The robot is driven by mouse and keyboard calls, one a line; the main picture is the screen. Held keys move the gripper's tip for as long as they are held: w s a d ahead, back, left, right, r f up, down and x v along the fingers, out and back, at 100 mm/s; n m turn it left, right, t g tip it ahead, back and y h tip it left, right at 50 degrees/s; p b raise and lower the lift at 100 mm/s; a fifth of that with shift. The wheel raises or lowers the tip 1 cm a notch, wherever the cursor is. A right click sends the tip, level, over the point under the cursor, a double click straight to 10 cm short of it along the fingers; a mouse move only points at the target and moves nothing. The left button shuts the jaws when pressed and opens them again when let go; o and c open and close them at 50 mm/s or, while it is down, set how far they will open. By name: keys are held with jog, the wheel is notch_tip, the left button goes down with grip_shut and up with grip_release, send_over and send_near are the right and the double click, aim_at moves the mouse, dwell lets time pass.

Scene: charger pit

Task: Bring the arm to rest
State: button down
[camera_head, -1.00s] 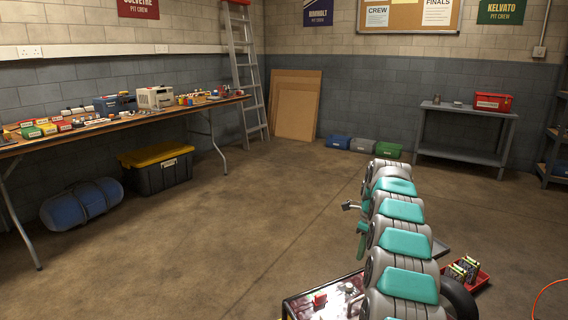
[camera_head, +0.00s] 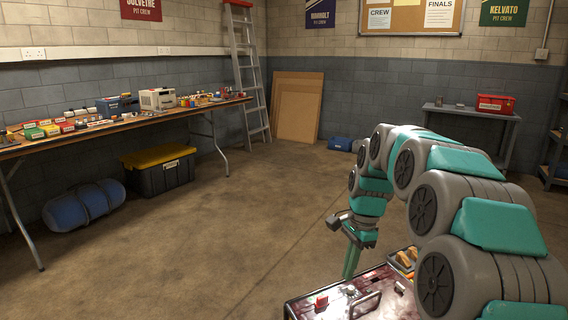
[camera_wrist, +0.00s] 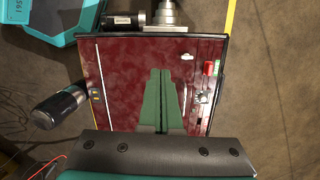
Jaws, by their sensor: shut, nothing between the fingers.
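My arm is bent in an arch on the right of the head view, with its end hanging down. My gripper (camera_head: 350,264) points downward over the far edge of my own dark red deck. In the wrist view my gripper's two green fingers (camera_wrist: 161,78) lie side by side, closed together, with nothing between them. The dark red surface spreads behind them there; whether the fingertips touch it cannot be told.
A long workbench (camera_head: 98,131) with many small items runs along the left wall. A black crate with a yellow lid (camera_head: 158,170) and a blue cylinder (camera_head: 84,206) lie under it. A grey table (camera_head: 466,114) holds a red box (camera_head: 497,104). The middle floor is clear.

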jog(key=s+f+n, duration=0.2)
jog(key=s+n, duration=0.5)
jog(key=s, duration=1.1)
jog(key=s+f+n+g+h, duration=0.1)
jog(key=s+n, duration=0.5)
jog(key=s, duration=1.2)
jog(key=shift+s+f+n+h, duration=0.15)
jog(key=shift+f+n+h, duration=0.15)
jog(key=shift+f+n, duration=0.15)
jog(key=shift+f, duration=0.1)
